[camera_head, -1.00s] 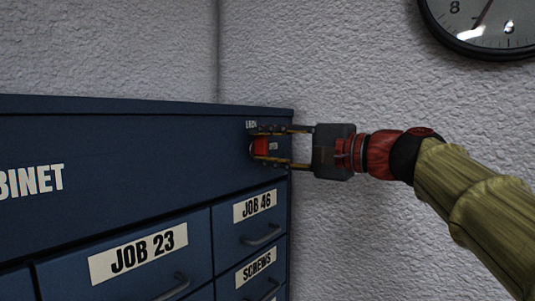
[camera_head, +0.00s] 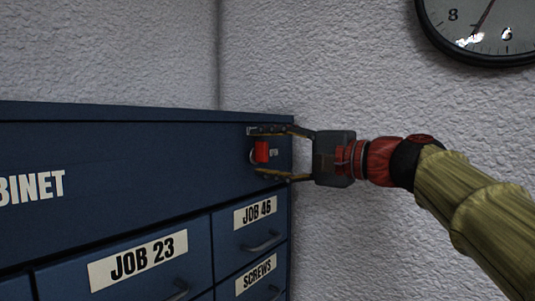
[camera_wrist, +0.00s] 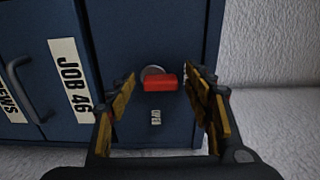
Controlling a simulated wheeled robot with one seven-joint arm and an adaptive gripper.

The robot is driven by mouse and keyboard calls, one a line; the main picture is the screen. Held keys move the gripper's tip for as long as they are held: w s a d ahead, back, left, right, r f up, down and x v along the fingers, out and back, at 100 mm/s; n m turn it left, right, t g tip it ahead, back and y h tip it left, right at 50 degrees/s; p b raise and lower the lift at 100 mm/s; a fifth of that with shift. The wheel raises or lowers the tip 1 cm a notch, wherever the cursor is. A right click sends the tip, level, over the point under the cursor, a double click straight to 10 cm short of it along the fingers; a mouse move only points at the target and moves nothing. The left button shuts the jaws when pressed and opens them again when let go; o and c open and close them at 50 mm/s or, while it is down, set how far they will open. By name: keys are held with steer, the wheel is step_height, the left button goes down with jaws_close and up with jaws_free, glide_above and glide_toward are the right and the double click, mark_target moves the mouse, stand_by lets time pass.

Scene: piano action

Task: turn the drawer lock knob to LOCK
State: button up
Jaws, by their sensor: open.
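The red lock knob (camera_head: 261,152) sits on the upper right of the blue cabinet's front (camera_head: 150,160). In the wrist view the knob (camera_wrist: 160,83) is a red bar on a round grey base, with a small OPEN label (camera_wrist: 156,117) beside it. The label also shows just right of the knob in the head view (camera_head: 274,153). My gripper (camera_head: 262,153) is open, with one finger above the knob and one below in the head view. In the wrist view my gripper's fingers (camera_wrist: 160,90) stand on either side of the knob, with a gap on both sides. The LOCK label is hidden behind the upper finger.
Drawers labelled JOB 23 (camera_head: 131,262), JOB 46 (camera_head: 255,212) and SCREWS (camera_head: 256,273) lie below, with protruding handles. A textured wall (camera_head: 350,80) stands close on the cabinet's right. A clock (camera_head: 485,25) hangs at the upper right.

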steer(key=v, duration=1.2)
